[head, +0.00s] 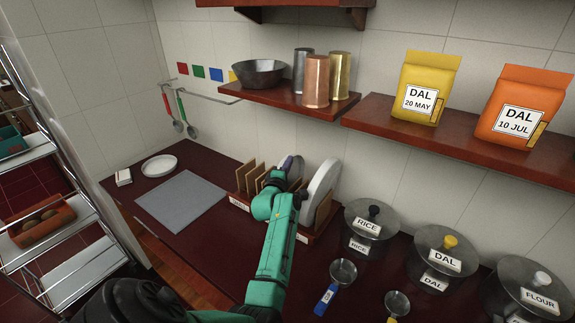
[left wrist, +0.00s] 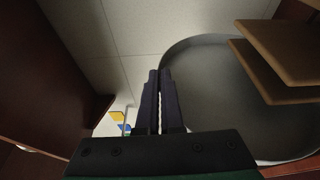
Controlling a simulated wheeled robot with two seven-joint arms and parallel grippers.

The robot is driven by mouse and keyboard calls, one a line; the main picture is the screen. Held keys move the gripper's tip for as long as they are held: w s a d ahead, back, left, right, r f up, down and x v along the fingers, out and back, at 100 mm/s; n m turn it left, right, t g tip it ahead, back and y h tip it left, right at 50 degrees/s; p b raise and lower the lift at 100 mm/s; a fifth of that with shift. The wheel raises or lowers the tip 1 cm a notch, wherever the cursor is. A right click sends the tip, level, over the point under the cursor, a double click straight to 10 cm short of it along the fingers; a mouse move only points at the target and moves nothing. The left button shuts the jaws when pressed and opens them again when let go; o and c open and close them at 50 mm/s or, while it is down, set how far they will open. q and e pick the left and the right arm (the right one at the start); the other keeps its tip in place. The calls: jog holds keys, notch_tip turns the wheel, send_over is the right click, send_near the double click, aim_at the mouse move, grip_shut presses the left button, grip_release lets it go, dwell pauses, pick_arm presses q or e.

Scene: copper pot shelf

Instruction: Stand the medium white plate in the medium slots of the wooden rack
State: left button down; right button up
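The wooden rack (head: 246,204) stands on the dark red counter, with thin upright dividers at its left. A large white plate (head: 323,187) stands on edge at its right end. A second white plate (head: 298,166) stands left of it, largely hidden by my left gripper (head: 289,162). In the left wrist view, the left gripper's dark fingers (left wrist: 159,100) are close together, with nothing seen held between them. A broad grey-looking plate face (left wrist: 215,95) is beyond and right of them. I cannot tell which plate it is, or whether the fingertips touch it.
Brown dividers (left wrist: 275,60) are at the right of the wrist view. A small white plate (head: 159,165) and a grey mat (head: 180,202) lie on the counter at left. Labelled pots (head: 371,225) stand right of the rack. A shelf (head: 285,97) overhangs behind.

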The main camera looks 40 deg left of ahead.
dwell(0.3)
pick_arm(q)
jog(key=c, duration=1)
grip_release()
jog(key=shift+c, duration=0.4)
jog(key=shift+s, duration=0.1)
jog(key=p+v, duration=0.3)
jog(key=v, duration=0.1)
jog(key=shift+s+d, duration=0.15)
jog(key=shift+s, duration=0.1)
